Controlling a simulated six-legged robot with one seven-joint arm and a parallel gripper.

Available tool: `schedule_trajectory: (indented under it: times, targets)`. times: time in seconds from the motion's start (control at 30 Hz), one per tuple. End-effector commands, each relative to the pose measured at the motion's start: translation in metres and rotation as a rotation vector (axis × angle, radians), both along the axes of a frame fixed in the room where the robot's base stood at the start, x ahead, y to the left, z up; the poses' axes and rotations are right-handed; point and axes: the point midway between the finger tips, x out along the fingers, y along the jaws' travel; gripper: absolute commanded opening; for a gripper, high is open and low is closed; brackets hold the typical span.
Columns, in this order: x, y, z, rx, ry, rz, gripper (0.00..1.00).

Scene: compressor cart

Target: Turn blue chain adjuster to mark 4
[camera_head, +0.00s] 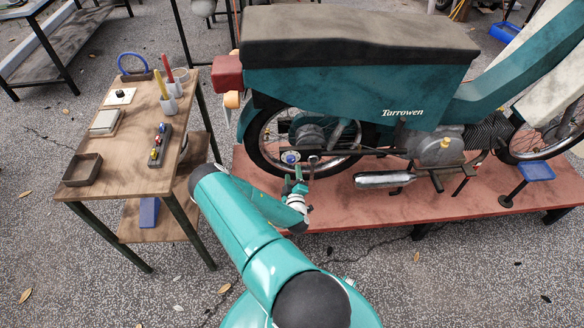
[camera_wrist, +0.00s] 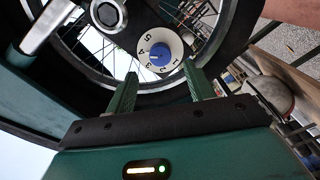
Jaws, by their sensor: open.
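The blue chain adjuster (camera_head: 290,158) sits at the rear wheel of the teal moped. I cannot tell for certain which number the knob points at. My gripper (camera_wrist: 158,80) has two green fingers, open and apart, with the dial beyond and between their tips. Nothing is between the fingers. In the head view my gripper (camera_head: 298,172) is just below the adjuster, close to the wheel.
The moped (camera_head: 360,90) stands on a low red platform (camera_head: 340,212). An exhaust silencer (camera_head: 385,179) is right of my gripper. A wooden side table (camera_head: 125,140) at left holds cups with tools, small trays and a block with coloured parts. Grey floor is open in front.

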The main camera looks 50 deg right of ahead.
Motion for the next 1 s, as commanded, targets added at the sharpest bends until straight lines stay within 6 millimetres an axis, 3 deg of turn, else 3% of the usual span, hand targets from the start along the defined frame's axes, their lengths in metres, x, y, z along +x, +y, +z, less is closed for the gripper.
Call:
schedule_trajectory:
  times: [0.2, 0.4, 1.0]
  targets:
    - [-0.032, 0.037, -0.001, 0.002, 0.003, 0.0, 0.53]
    - [-0.05, 0.057, 0.0, 0.001, 0.001, 0.0, 0.53]
    - [-0.054, 0.062, 0.0, 0.0, 0.0, 0.0, 0.53]
